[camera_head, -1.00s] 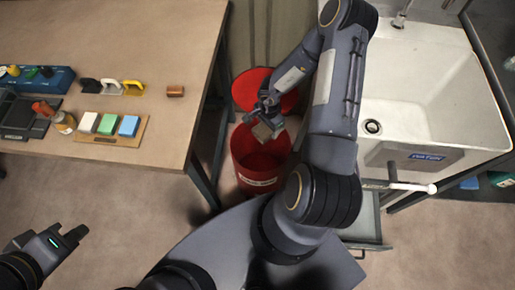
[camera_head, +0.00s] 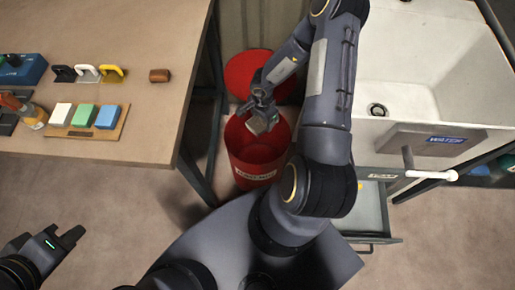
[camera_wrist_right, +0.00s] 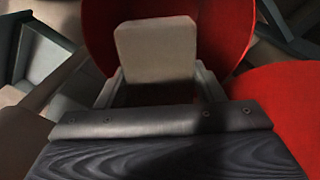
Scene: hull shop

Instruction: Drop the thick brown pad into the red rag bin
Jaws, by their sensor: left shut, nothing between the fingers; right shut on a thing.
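The thick brown pad (camera_head: 257,125) is in my right gripper (camera_head: 262,116), which is shut on it. The pad is held over the open mouth of the red rag bin (camera_head: 258,165). In the right wrist view the tan pad (camera_wrist_right: 156,50) stands out from between the fingers, with the red bin interior (camera_wrist_right: 215,30) behind it. I cannot tell exactly how far the pad is above the rim. My left gripper (camera_head: 70,238) is shut and empty, low at the left, away from the bin.
A round red lid (camera_head: 245,68) is behind the bin. The workbench (camera_head: 150,135) with colored blocks (camera_head: 84,117), handled tools (camera_head: 88,72) and a small brown block (camera_head: 159,75) is on the left. A white sink (camera_head: 420,90) and an open drawer (camera_head: 372,215) are on the right.

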